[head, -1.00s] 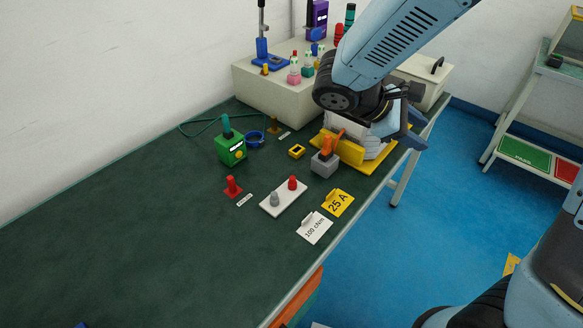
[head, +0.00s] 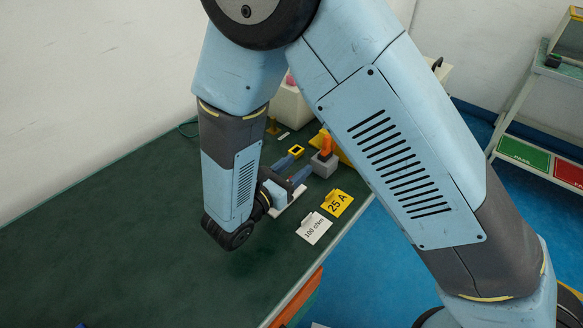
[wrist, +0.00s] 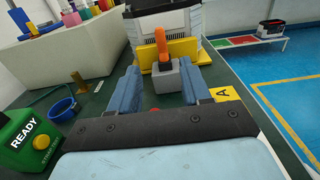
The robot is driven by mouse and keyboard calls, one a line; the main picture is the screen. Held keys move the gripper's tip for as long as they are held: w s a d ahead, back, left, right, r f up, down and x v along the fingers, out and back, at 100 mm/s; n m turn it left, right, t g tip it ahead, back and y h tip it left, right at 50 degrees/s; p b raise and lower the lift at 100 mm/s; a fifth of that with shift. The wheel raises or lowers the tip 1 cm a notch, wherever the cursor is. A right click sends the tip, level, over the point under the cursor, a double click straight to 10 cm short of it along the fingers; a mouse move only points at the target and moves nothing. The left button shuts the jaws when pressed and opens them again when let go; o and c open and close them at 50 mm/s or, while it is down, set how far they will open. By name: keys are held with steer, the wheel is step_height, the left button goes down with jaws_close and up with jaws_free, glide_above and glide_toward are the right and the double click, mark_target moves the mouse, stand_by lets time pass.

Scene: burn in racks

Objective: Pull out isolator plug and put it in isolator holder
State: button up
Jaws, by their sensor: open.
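The isolator plug (head: 326,144) has an orange handle and stands upright in a grey block (head: 322,165) on the green table. In the wrist view the orange plug (wrist: 162,50) is straight ahead, above its grey block (wrist: 167,80). My gripper (head: 301,164) is open and empty, its two blue fingers pointing toward the block from the near side. The plug lies beyond the fingertips, between them as the wrist camera sees it. A small yellow square piece with a dark opening (head: 296,150), possibly the isolator holder, is close by the left finger in the head view.
Yellow "25 A" (head: 337,203) and white "100 ohm" (head: 314,228) cards lie near the table's front edge. A green READY box (wrist: 32,137) and blue ring (wrist: 62,109) stand left in the wrist view. A grey machine with a yellow base (wrist: 190,50) is behind the plug.

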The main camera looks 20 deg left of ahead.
mark_target(324, 143)
steer(key=x, duration=1.3)
steer(key=shift+w+d+r, duration=0.1)
steer(key=shift+w+d, duration=0.1)
steer(key=shift+w, duration=0.15)
jaws_close()
stand_by(0.4)
steer(key=shift+a, duration=0.1)
